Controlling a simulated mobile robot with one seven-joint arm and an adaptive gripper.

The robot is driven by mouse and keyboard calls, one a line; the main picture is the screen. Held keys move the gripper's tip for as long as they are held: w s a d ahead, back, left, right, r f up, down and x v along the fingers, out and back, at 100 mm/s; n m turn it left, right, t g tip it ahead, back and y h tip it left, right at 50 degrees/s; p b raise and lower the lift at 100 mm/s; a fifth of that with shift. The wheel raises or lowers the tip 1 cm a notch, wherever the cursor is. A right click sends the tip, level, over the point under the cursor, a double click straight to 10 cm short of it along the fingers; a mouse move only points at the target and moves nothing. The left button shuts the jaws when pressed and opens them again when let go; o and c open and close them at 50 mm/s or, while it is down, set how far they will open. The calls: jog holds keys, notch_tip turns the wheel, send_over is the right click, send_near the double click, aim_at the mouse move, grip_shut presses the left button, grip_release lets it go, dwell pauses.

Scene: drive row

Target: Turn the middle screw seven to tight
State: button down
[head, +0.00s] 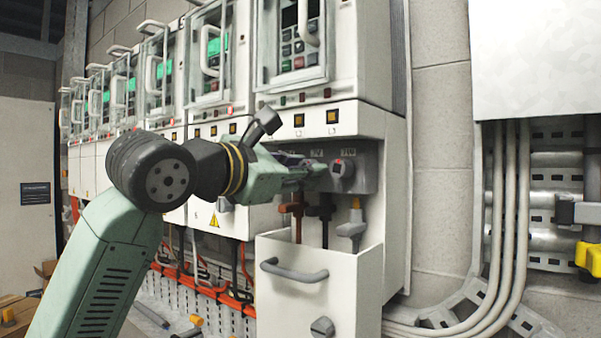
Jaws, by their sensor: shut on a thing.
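The grey terminal block (368,172) sits at the bottom of the nearest drive cabinet, with faint labels above its screws. The right screw (342,170) shows as a round knob with a red mark. My gripper (316,170) reaches in from the left at the middle position. It is shut on the middle screw, which its fingers hide from this side. The left screw position is also covered by my gripper. How far the middle screw is turned cannot be seen. Cable ends with brown, black and grey lugs (352,230) hang below the block.
A white open-topped box front (335,285) with a grey handle (294,271) stands just below the block. More drive cabinets (210,60) run back to the left. Thick grey conduits (505,220) and a white box (535,60) are on the right wall.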

jog(key=shift+m+b, duration=0.3)
jog(key=shift+m, duration=6.6)
jog(key=c, duration=1.3)
grip_release()
jog(key=shift+s, duration=0.1)
jog(key=v, duration=1.2)
